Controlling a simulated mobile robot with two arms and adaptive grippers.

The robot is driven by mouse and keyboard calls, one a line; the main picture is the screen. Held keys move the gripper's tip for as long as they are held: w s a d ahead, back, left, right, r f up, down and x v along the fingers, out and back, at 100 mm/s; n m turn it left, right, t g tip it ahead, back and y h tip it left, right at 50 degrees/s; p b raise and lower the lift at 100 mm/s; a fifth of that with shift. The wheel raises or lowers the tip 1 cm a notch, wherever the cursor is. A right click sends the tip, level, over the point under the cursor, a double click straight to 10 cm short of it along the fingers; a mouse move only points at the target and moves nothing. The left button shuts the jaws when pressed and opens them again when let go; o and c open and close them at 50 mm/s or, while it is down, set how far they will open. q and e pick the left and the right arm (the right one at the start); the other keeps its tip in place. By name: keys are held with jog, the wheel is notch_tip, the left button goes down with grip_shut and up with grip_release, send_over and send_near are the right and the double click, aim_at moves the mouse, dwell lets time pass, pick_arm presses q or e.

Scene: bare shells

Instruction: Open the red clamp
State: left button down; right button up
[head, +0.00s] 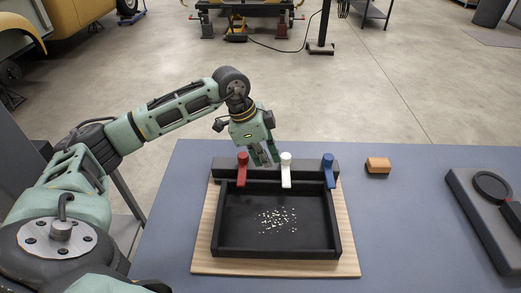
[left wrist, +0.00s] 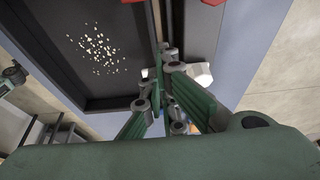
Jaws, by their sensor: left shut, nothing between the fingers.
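The red clamp (head: 242,169) is the leftmost of three coloured clamp levers on the dark bar at the back of a black tray (head: 227,250). Its lever slants down over the tray's back wall. My left gripper (head: 266,160) hangs over the bar between the red and white clamps, fingers down, shut and empty. It looks apart from the red clamp. In the left wrist view the closed fingertips (left wrist: 168,55) are beside the white clamp (left wrist: 198,74), and red parts are cut off at the top edge. My right gripper is not in view.
The blue clamp (head: 328,170) stands at the bar's right end. The tray holds white bits (head: 277,220) and rests on a wooden board (head: 347,255). A small orange-brown block (head: 378,165) and a dark grey fixture (head: 480,215) are to the right. The blue-grey table between is clear.

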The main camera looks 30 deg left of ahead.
aim_at(242, 168)
pick_arm(q)
jog(key=x, duration=0.2)
jog(key=p+x, duration=0.1)
jog(key=x, duration=0.1)
jog(key=shift+a+f, duration=0.15)
jog(key=shift+f, duration=0.25)
jog(key=s+a, duration=0.1)
jog(key=s+a+p, duration=0.1)
jog(key=a, duration=0.1)
jog(key=shift+p, duration=0.3)
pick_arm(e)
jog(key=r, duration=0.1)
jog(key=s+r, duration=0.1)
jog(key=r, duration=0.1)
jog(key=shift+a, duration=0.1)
pick_arm(q)
jog(key=shift+w+d, duration=0.1)
